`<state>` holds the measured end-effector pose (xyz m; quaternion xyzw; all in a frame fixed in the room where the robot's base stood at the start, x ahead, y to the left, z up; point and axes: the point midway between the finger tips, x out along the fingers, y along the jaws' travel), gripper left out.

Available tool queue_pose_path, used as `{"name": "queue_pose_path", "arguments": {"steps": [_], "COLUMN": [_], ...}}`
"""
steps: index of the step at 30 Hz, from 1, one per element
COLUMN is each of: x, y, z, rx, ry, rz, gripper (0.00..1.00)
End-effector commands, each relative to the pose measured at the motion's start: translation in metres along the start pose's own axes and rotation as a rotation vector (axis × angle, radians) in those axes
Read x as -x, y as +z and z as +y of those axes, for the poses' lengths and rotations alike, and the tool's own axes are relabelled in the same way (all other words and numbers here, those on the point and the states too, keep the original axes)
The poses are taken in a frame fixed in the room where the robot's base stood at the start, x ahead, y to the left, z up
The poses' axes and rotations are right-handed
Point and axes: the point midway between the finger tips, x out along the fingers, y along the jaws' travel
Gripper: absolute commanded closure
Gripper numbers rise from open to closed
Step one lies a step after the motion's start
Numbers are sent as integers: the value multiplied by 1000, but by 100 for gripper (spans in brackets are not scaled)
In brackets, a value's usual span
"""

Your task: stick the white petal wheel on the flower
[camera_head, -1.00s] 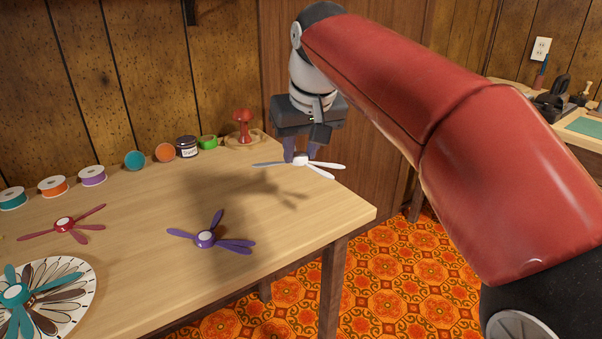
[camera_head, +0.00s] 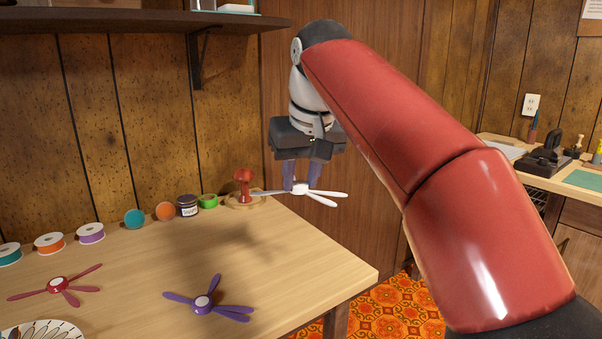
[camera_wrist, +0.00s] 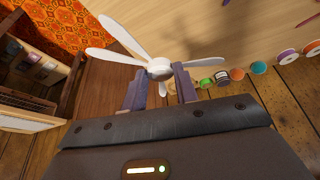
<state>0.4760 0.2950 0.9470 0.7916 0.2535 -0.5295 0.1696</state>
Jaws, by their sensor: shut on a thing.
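The white petal wheel (camera_head: 325,198) has a round hub and long thin petals. My gripper (camera_head: 301,179) is shut on its hub and holds it in the air beyond the table's back right area. In the wrist view the white petal wheel (camera_wrist: 120,38) spreads out beyond my gripper (camera_wrist: 161,84), with the hub between the two purple fingers. The flower, a round pale disc with brown and white petal shapes (camera_head: 42,331), shows only its top edge at the bottom left of the head view. The rest of it is cut off.
A purple petal wheel (camera_head: 203,302) and a red petal wheel (camera_head: 57,285) lie on the wooden table (camera_head: 300,262). Several spools, a dark jar (camera_head: 187,205) and a red mushroom-shaped thing (camera_head: 243,184) line the back edge. A dark shelf (camera_head: 140,20) hangs above.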

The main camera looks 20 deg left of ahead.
Motion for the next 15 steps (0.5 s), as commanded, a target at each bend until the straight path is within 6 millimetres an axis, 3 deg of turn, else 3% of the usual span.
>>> {"name": "queue_pose_path", "arguments": {"steps": [15], "x": [-42], "y": [17], "z": [0], "rx": [-1], "ry": [0], "rz": [1], "gripper": [92]}}
